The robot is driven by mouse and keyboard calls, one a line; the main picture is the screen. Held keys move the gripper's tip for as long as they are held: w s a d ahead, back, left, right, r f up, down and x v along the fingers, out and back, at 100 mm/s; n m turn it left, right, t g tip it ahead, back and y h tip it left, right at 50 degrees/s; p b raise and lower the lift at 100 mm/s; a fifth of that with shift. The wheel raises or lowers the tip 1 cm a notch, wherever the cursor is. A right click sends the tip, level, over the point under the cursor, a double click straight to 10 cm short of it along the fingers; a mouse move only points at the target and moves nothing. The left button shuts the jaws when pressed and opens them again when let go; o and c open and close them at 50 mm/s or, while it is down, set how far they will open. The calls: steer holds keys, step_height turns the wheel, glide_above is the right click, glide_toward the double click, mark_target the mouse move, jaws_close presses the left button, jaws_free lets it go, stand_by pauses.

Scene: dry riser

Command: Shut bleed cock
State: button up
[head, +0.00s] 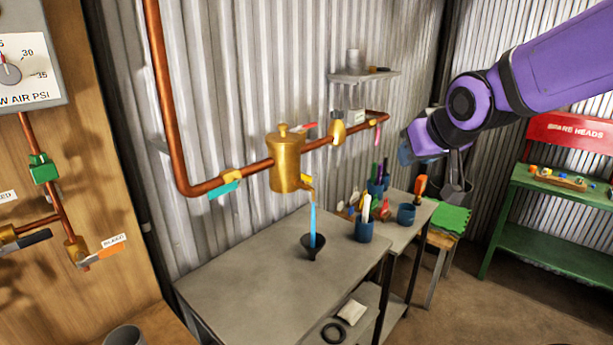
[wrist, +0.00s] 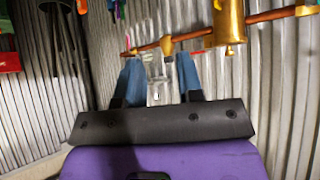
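A brass cock with an orange lever (head: 103,252) sits low on the wooden board in the head view. The small tag beside it appears to read BLEED. Its lever slants across the pipe line. A brass pot (head: 285,160) on the copper pipe has a small spout with a blue stream (head: 313,225) running into a black funnel (head: 313,246). My gripper (head: 408,152) is up at the right, far from the board cock. In the wrist view my gripper (wrist: 159,72) has its two blue fingers apart, with nothing between them. The orange lever is not in the wrist view.
A grey bench (head: 245,270) stands before the corrugated wall. Copper pipe (head: 225,183) with teal, red and pink levers runs above it. A green shelf unit (head: 540,220) stands right.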

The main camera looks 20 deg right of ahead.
steer(key=w+f+t, duration=0.2)
steer(key=w+f, duration=0.1)
steer(key=w, duration=0.6)
steer(key=n+t+y, duration=0.4)
steer(key=n+y, duration=0.3)
steer(key=y, duration=0.3)
glide_toward(298, 171)
steer(key=x, duration=0.6)
steer(key=shift+w+a, duration=0.2)
steer(key=shift+w, duration=0.05)
jaws_close()
